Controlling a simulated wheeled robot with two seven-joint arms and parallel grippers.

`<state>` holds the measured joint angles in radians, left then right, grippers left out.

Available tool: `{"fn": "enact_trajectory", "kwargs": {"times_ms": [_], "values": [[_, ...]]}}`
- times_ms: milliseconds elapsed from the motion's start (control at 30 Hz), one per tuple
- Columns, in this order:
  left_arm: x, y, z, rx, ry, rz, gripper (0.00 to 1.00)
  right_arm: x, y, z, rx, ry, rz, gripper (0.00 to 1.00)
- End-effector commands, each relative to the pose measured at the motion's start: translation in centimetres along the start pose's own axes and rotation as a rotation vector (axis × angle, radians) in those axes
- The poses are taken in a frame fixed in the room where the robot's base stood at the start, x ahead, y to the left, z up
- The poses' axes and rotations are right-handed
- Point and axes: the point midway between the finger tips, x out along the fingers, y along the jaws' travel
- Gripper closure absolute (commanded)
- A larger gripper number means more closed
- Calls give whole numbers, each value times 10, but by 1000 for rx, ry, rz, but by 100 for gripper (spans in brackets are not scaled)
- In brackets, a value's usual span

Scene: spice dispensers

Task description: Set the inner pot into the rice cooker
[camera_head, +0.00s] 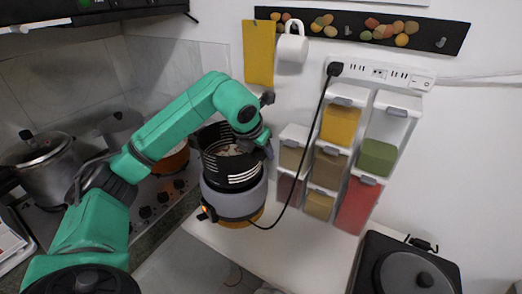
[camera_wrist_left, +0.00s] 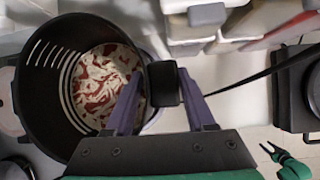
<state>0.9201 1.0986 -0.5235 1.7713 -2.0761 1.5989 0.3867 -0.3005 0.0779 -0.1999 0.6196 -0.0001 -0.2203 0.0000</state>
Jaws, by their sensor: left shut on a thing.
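The inner pot (camera_head: 222,167) is black with white line marks and a pale and reddish pattern or contents inside. It also shows in the left wrist view (camera_wrist_left: 38,95), at the left. My left gripper (camera_head: 264,148) is shut on the pot's black side handle (camera_wrist_left: 163,84). The rice cooker (camera_head: 233,204) has a grey body with an orange base and stands on the white counter. The pot is directly above it in the head view, its lower part against the cooker's top. I cannot tell how deep it sits. My right gripper (camera_wrist_left: 277,152) shows small in the left wrist view, apart from the pot.
Spice dispensers (camera_head: 328,165) stand right of the cooker. A black cord runs from the power strip (camera_head: 380,74) down beside the cooker. A steel pot (camera_head: 45,170) and an orange pan (camera_head: 172,160) are on the left. A black cooker (camera_head: 405,268) is at the lower right.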

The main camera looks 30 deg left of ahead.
Motion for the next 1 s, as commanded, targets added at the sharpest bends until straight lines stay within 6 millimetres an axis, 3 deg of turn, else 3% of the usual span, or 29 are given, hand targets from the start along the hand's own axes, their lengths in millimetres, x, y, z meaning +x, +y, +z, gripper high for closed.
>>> {"fn": "enact_trajectory", "kwargs": {"times_ms": [1000], "values": [[16,-1,-9,1,-7,1,100,17,2,2,-1,0,3,50]]}}
